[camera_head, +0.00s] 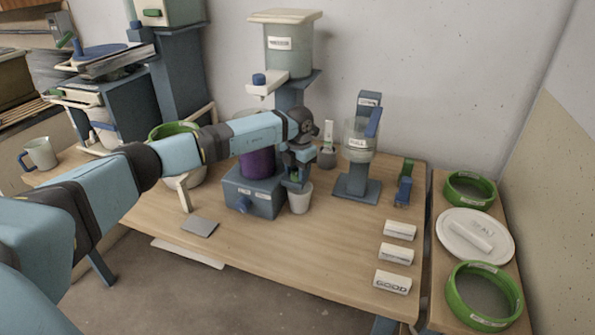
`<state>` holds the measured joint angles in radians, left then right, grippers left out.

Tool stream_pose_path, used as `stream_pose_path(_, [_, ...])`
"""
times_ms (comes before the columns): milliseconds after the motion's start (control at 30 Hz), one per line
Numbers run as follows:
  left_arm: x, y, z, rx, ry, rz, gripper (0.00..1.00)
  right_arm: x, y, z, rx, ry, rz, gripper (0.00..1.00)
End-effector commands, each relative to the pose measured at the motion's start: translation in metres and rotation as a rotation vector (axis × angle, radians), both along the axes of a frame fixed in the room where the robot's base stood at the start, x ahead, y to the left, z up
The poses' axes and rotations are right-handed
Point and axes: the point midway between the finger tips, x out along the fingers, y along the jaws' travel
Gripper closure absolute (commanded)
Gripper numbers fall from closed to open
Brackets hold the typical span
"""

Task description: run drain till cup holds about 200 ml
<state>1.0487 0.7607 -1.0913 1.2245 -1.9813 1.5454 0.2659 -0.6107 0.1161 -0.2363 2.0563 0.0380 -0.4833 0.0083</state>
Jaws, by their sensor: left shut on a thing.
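A small pale cup (300,202) stands upright on the table, close to the right side of a blue base unit (254,197). A purple vessel (257,164) sits on that base, partly hidden by my left arm. My left gripper (296,182) points down right above the cup, at the right side of the vessel. It is shut on a small green part, which seems to be the drain's handle; the fingers mostly hide it. The drain outlet and the level in the cup cannot be made out. My right gripper is not in view.
A blue stand with a clear jug (359,139) is to the right. Labelled white blocks (397,254) lie at the front right. Green-rimmed rings (484,296) and a white plate (476,248) lie on the side table.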

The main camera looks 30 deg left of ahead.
Motion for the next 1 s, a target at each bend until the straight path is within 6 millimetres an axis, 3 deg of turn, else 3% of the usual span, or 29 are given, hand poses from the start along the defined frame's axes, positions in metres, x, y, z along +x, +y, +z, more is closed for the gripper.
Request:
stream_pose_path(200, [0.0,0.0,0.0,0.001,0.0,-0.132,0.82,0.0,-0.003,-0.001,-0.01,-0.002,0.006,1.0])
stream_pose_path(467, [0.0,0.0,0.0,0.001,0.0,-0.137,0.82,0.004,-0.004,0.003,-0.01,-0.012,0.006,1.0])
stream_pose_path(500, [0.0,0.0,0.0,0.001,0.0,-0.137,0.54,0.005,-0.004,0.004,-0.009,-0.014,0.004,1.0])
stream_pose_path(600, [0.0,0.0,0.0,0.0,0.0,-0.136,0.33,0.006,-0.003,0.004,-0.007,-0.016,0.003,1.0])
stream_pose_path(867, [0.0,0.0,0.001,0.0,-0.001,-0.135,0.33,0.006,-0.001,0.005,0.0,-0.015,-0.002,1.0])
stream_pose_path(1000, [0.001,0.0,0.011,0.0,-0.003,-0.135,0.33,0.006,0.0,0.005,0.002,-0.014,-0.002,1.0])
